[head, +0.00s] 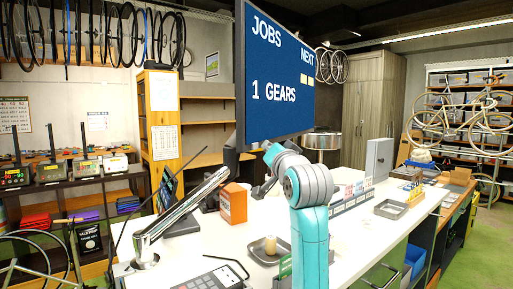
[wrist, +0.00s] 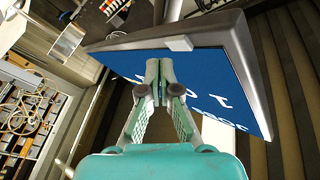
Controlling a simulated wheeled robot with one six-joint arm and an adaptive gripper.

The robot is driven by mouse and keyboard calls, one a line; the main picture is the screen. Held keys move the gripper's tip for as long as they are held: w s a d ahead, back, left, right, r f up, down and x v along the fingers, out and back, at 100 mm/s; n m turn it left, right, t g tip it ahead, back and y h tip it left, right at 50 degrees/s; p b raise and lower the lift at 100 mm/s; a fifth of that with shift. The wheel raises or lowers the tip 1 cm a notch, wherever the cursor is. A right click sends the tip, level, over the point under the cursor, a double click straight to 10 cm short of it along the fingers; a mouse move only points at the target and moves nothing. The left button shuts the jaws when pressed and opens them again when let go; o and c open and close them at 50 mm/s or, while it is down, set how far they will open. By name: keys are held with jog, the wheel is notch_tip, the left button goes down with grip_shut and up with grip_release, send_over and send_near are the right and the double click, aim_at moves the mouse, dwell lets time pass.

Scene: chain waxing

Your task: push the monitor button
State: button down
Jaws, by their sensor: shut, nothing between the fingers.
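The monitor (head: 275,70) hangs above the bench with a blue screen reading JOBS, NEXT and 1 GEARS. In the wrist view the monitor (wrist: 215,72) fills the upper middle, with its lettering upside down and its dark frame around it. A small pale grey block (wrist: 178,43), which looks like the button, sits on the frame's edge. My gripper (wrist: 160,68) is shut and empty, its tips in front of the screen just below the block in the picture. They look apart from it, but the exact gap cannot be told. In the head view my arm's wrist is just below the monitor.
A grey cabinet (head: 379,160) stands at the back. Bikes and shelves line the walls.

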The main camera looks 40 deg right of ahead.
jog(key=s+d, duration=0.2)
jog(key=s, duration=0.3)
jog(key=shift+s+d, duration=0.25)
jog(key=shift+d, duration=0.05)
dwell(0.7)
